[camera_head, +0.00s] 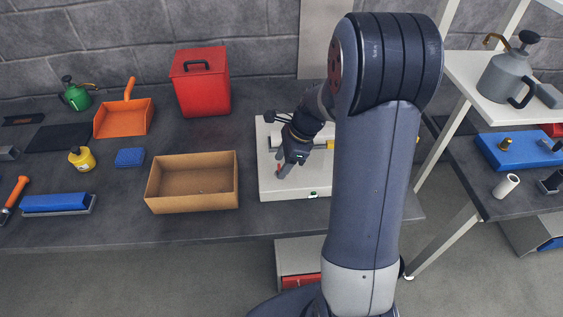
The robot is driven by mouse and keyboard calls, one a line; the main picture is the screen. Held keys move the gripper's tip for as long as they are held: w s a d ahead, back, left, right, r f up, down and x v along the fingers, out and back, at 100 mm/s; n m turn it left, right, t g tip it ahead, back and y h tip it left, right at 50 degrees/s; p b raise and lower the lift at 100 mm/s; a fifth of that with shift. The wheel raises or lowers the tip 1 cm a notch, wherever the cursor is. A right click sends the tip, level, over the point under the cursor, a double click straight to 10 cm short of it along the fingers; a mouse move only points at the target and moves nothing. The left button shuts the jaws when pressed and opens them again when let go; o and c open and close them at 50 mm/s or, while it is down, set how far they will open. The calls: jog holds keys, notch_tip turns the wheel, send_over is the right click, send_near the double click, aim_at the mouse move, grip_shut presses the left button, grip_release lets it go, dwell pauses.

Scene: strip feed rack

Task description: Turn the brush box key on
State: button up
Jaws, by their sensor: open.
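A white flat box (268,188) lies on the dark bench beneath my gripper; I take it to be the brush box. A small red part (279,169) shows beside my fingers. A yellow bar (327,144) shows behind my wrist. My gripper (283,172) is open and points down over the left part of the white box. I cannot tell whether a finger touches anything. The key cannot be made out for certain; my arm hides the right part of the box.
An open cardboard box (192,205) stands left of the white box. A red lidded bin (201,82) and an orange dustpan (123,117) stand behind. A blue sponge (130,158) and yellow bottle (82,159) lie further left. A white-framed rack (437,155) stands at right.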

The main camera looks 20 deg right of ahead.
jog(key=shift+a+f, duration=0.2)
jog(key=shift+f, duration=0.25)
jog(key=shift+c, duration=0.2)
jog(key=c, duration=0.9)
jog(key=shift+c, duration=0.2)
